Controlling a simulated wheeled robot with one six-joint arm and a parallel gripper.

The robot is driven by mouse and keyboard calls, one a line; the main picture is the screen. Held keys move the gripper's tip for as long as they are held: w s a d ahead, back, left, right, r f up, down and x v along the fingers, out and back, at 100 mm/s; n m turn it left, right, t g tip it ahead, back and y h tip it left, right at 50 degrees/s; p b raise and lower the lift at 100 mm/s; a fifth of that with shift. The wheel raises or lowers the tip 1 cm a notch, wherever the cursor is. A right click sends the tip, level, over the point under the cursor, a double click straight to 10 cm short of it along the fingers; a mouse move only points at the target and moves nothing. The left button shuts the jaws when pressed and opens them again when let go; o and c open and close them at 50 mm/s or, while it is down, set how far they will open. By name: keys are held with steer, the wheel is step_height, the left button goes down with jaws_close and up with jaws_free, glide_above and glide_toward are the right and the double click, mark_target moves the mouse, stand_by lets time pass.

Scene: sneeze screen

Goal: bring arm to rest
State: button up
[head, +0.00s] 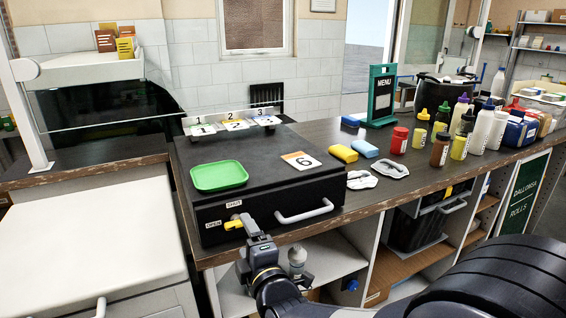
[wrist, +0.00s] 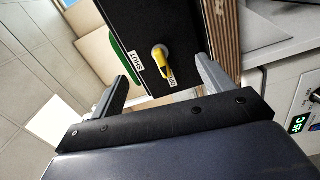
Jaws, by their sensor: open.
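My gripper (head: 246,226) is in front of the black box on the counter, close to the yellow latch handle (head: 234,224) on its front face. In the wrist view my gripper (wrist: 165,88) is open, and the yellow handle (wrist: 162,62) shows between its fingers, with nothing gripped. Labels reading OPEN and SHUT sit beside the handle. Whether a finger touches the box or handle I cannot tell. My arm reaches in from the lower right of the head view.
The black box (head: 270,195) has a grey bar handle (head: 304,211); a green tray (head: 219,175) and a number 6 card (head: 301,161) lie on top. Bottles (head: 440,148) crowd the counter at right. A white cabinet (head: 90,240) stands left.

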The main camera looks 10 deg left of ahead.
mark_target(240, 226)
steer(key=p+x, duration=0.1)
steer(key=x, duration=0.4)
steer(key=shift+s+m, duration=0.15)
steer(key=shift+m, duration=1.05)
